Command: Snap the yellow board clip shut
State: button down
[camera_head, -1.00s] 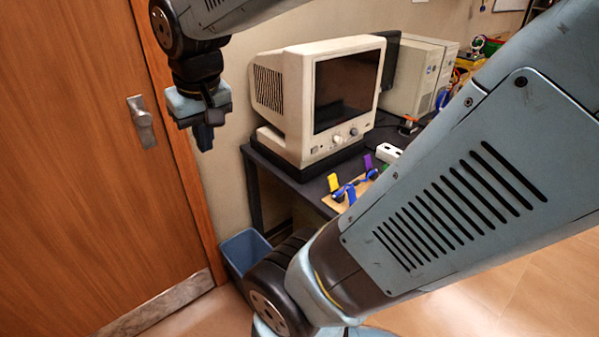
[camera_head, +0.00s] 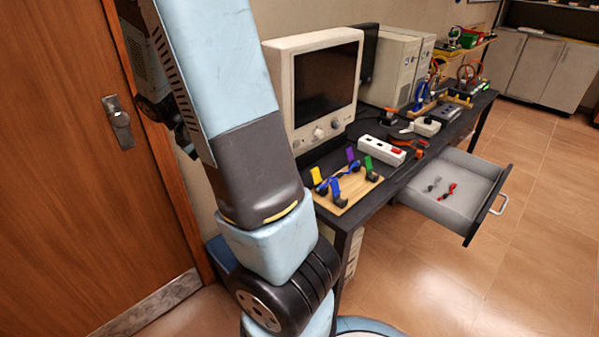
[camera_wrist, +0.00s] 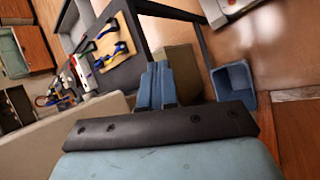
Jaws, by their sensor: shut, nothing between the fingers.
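The yellow board clip (camera_head: 316,175) stands with its flap raised at the left edge of a wooden board (camera_head: 352,203) on the dark bench. Blue, purple and green flaps stand on the same board, and a blue cable lies among them. My gripper (camera_wrist: 156,86) is shut and empty in the wrist view, with its two blue fingers together. In the head view it is mostly hidden behind my arm, in front of the door and well left of the board.
A beige monitor (camera_head: 312,48) stands behind the board. A white power strip (camera_head: 381,150) and tools lie to its right. An open drawer (camera_head: 482,170) juts out from the bench. A blue bin (camera_wrist: 236,82) stands on the floor. A wooden door (camera_head: 60,180) is at left.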

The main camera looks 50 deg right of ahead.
jog(key=d+f+m+g+h, duration=0.1)
jog(key=d+f+g+h, duration=0.8)
jog(key=d+f, duration=0.5)
jog(key=shift+w+d+f+m, duration=0.15)
jog(key=shift+f+m, duration=0.15)
jog(key=shift+m, duration=0.1)
send_near(316, 176)
jog(key=s+d+r, duration=0.1)
jog(key=d+r, duration=0.1)
jog(key=s+d, duration=0.1)
jog(key=d, duration=0.1)
jog(key=shift+s+r, duration=0.35)
jog(key=shift+r, duration=0.05)
